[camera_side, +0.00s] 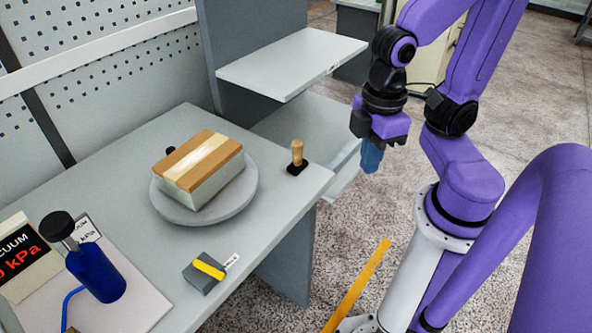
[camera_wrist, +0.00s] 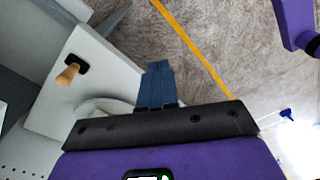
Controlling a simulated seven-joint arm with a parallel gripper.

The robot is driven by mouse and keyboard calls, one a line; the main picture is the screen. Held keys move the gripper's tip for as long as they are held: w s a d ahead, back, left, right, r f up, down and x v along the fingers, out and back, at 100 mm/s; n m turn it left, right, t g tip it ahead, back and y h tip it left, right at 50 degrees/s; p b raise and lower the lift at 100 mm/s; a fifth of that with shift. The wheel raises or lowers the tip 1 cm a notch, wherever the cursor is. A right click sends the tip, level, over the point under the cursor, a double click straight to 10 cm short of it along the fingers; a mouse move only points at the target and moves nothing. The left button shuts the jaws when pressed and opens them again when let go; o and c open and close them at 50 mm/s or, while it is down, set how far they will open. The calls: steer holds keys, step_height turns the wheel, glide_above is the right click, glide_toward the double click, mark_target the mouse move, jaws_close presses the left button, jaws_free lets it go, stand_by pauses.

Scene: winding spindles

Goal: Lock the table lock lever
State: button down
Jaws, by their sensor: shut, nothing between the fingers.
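A yellow lever (camera_side: 208,268) lies across a small grey block (camera_side: 200,278) near the front edge of the bench in the side view. A small white label with writing too small to read is beside it. The lever looks like the table lock lever; the frames do not show clearly whether it is locked. It does not show in the wrist view. My gripper (camera_side: 371,157) has blue fingers, shut and empty, pointing down over the floor right of the bench, well away from the lever. The fingers also show together in the wrist view (camera_wrist: 157,84).
A round grey turntable (camera_side: 168,212) carries a taped box (camera_side: 203,172). A wooden-handled tool (camera_side: 297,155) stands upright at the bench's right corner and shows in the wrist view (camera_wrist: 68,74). A blue bottle (camera_side: 95,273) stands at front left. A shelf (camera_side: 290,62) overhangs behind.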

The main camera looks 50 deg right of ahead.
steer(key=c, duration=1.7)
jaws_free()
steer(key=shift+s+d+n, duration=0.25)
steer(key=shift+d+n, duration=0.05)
steer(key=shift+c, duration=0.2)
steer(key=o, duration=0.5)
steer(key=shift+s+d, duration=0.1)
steer(key=o, duration=1)
steer(key=shift+o, duration=1.2)
steer(key=w+a+r+n, duration=0.2)
steer(key=w+a+n, duration=0.2)
steer(key=w+a, duration=0.6)
steer(key=a, duration=0.3)
steer(key=shift+a+r, duration=0.25)
steer(key=shift+a, duration=0.1)
steer(key=n, duration=0.4)
glide_above(207, 268)
step_height(207, 268, down, 17)
steer(key=shift+f, duration=0.1)
steer(key=shift+c, duration=0.3)
steer(key=c, duration=1)
